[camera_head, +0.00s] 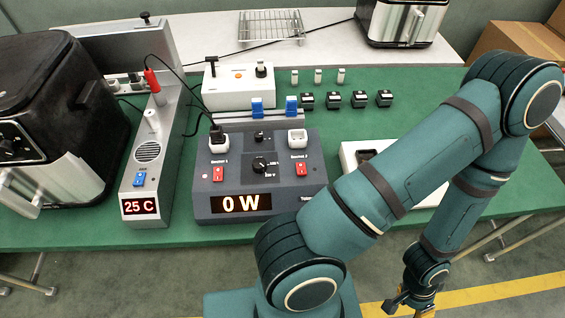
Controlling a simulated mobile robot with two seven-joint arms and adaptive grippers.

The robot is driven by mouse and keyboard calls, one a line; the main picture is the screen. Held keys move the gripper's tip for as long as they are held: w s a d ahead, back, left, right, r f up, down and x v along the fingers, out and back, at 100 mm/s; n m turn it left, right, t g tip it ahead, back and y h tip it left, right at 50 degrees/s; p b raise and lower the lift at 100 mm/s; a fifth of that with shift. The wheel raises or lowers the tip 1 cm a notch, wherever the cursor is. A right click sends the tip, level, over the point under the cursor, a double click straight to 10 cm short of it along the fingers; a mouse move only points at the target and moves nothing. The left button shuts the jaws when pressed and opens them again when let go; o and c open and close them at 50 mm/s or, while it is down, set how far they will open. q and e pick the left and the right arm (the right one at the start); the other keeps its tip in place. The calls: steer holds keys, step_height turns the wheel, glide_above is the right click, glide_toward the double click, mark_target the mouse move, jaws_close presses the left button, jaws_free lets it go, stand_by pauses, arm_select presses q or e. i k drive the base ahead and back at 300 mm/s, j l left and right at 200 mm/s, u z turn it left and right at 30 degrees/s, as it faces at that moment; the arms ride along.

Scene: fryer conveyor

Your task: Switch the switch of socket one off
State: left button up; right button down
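The dark grey socket box (285,200) stands on the green table, and its display (241,203) reads 0 W. A small red switch (218,173) sits under the "Socket 1" label, at the box's left. A black plug (216,136) with a cable sits in the white socket (218,148) above it. A matching red switch (300,169) is below the second socket (297,138), which has no plug. I cannot tell how either switch is tilted. My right gripper (410,304) hangs low at the bottom edge, far from the box and partly cut off. My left gripper is out of view.
A sensor unit (148,165) showing 25 C stands left of the box, beside a black air fryer (60,110). A white device (236,88) is behind. Several black blocks (333,100) lie behind right. My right arm covers part of a white tray (350,157).

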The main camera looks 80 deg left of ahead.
mark_target(218, 171)
steer(key=k+l+u, duration=0.1)
steer(key=l+u, duration=0.2)
steer(key=l, duration=0.3)
steer(key=u, duration=2.55)
